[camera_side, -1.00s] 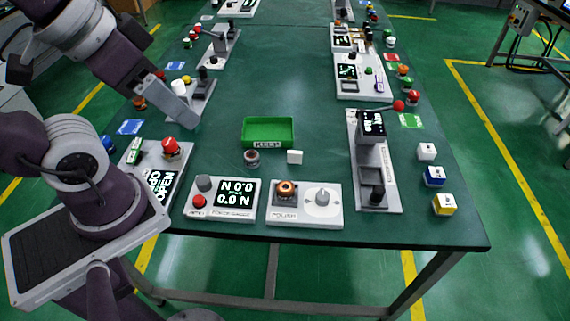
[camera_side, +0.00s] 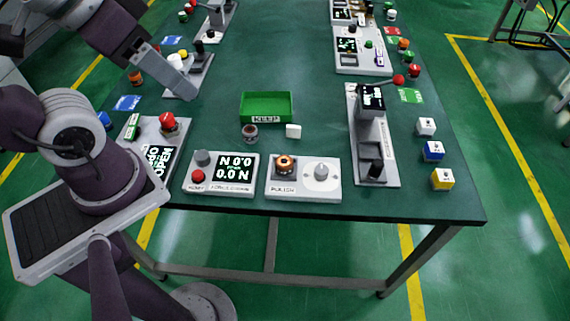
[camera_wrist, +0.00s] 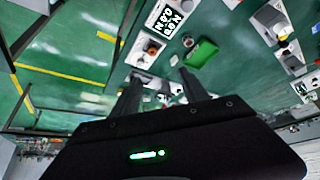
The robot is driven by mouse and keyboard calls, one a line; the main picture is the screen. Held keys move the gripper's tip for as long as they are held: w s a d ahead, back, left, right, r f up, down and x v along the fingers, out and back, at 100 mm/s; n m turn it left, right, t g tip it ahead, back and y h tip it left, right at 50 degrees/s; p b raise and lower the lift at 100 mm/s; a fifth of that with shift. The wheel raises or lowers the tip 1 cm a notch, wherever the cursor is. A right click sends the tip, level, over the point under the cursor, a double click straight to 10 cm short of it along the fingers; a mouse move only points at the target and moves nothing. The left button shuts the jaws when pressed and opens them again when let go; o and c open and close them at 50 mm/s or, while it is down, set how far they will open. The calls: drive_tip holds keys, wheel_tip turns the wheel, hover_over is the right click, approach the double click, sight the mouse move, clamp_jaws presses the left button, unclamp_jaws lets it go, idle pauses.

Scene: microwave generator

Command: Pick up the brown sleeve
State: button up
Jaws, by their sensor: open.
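A small dark brown, ring-like piece (camera_side: 250,133) stands on the green table just in front of the green tray, with a pale centre. It is the likely brown sleeve. A copper-brown ring (camera_side: 285,163) also sits on the dark block of the POLISH unit. My gripper (camera_side: 190,92) is raised at the upper left, well apart from both pieces. In the wrist view my gripper (camera_wrist: 160,75) shows two separated dark fingers with nothing between them.
The green KEEP tray (camera_side: 266,106) looks empty. A white block (camera_side: 293,131) stands beside the brown piece. The force-gauge unit (camera_side: 221,173) and POLISH unit (camera_side: 304,179) line the front edge. A tall grey press (camera_side: 371,135) stands to the right. Table behind the tray is clear.

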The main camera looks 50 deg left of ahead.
drive_tip(key=o, duration=0.3)
